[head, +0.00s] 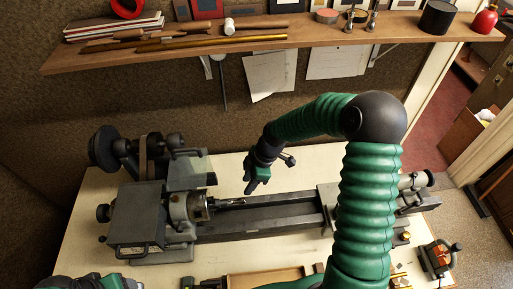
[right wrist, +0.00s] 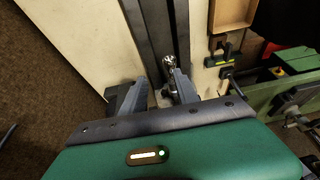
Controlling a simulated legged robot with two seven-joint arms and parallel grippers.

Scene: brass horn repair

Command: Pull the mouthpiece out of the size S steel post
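My right gripper (head: 252,186) points down above the lathe bed, right of the chuck, in the head view. In the right wrist view its two fingers (right wrist: 160,92) are apart, with nothing clearly held. A small shiny silver piece (right wrist: 168,62), perhaps the mouthpiece, shows just beyond the fingertips; I cannot tell whether they touch. In the head view a slim metal piece (head: 231,203) juts right from the chuck (head: 190,208). I cannot make out the size S steel post. Green and dark parts of mine show at the bottom left; the left fingers are not discernible.
The lathe bed (head: 270,219) runs right from the chuck on a pale bench (head: 75,225). A wooden tray (head: 262,284) lies in front of it. An orange and black tool (head: 438,258) stands at right. A wall shelf (head: 200,40) with tools is above.

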